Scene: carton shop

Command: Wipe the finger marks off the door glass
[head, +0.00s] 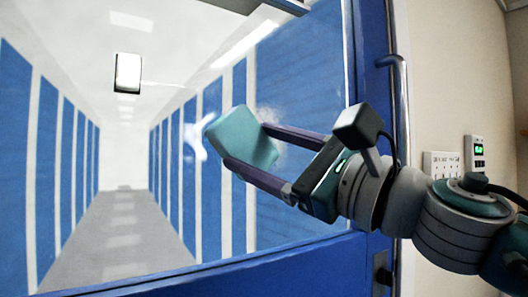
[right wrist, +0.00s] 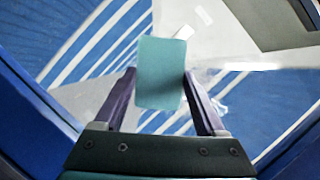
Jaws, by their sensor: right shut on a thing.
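My right gripper (head: 252,150) is shut on a teal pad (head: 240,138), one purple finger on each side. The pad is in front of the door glass (head: 310,80); I cannot tell whether it touches it. A whitish smudge (head: 195,140) shows on the glass just left of the pad, and a fainter haze (head: 268,116) shows to its right. In the right wrist view the pad (right wrist: 160,72) sits between the fingertips, with a pale streak (right wrist: 218,108) near the right finger. The glass behind the pad is hidden. My left gripper is not in view.
The blue door frame (head: 240,274) borders the glass below and at right. A metal handle (head: 402,105) stands upright by the right frame, above a dark lock (head: 382,270). Wall switches (head: 441,164) and a green-lit panel (head: 478,150) are on the wall at right.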

